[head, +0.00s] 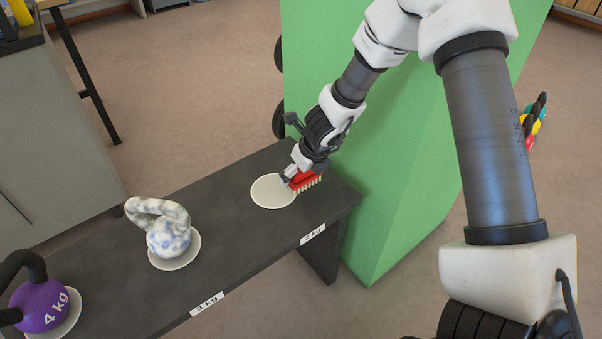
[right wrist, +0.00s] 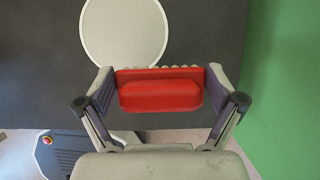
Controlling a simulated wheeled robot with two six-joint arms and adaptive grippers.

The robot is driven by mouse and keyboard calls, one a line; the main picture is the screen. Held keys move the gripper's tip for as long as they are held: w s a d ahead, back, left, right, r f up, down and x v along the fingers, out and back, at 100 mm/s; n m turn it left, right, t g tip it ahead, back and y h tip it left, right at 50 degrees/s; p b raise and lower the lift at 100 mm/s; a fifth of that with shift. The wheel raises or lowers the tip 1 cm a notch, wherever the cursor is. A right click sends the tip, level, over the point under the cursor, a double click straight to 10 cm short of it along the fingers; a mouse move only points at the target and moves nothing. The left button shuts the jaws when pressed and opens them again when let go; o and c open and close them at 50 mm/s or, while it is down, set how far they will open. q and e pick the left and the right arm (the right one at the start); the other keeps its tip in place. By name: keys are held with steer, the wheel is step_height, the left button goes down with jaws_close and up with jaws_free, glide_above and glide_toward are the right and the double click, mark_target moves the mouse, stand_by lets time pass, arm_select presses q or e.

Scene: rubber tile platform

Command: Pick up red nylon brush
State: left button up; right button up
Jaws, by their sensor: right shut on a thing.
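The red nylon brush (head: 305,181) has a red body and pale bristles. It is at the right end of the dark bench, beside a round white disc (head: 272,191). My right gripper (head: 296,178) is shut on the brush. In the right wrist view the brush (right wrist: 160,90) sits between the two fingers of my right gripper (right wrist: 160,88), one at each end, with its bristles toward the disc (right wrist: 125,30). I cannot tell whether the brush touches the bench top. My left gripper is not in view.
The dark bench (head: 115,245) holds a marbled kettlebell (head: 168,238) and a purple 4 kg kettlebell (head: 40,308), each on a white disc. A tall green block (head: 400,190) stands close to the right of the bench end. A grey cabinet (head: 50,140) is at the left.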

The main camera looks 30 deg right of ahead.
step_height(320, 180, up, 24)
steer(key=p, duration=1.9)
steer(key=shift+f+p, duration=0.15)
steer(key=shift+p, duration=0.15)
steer(key=shift+o, duration=1.4)
steer(key=shift+c, duration=0.7)
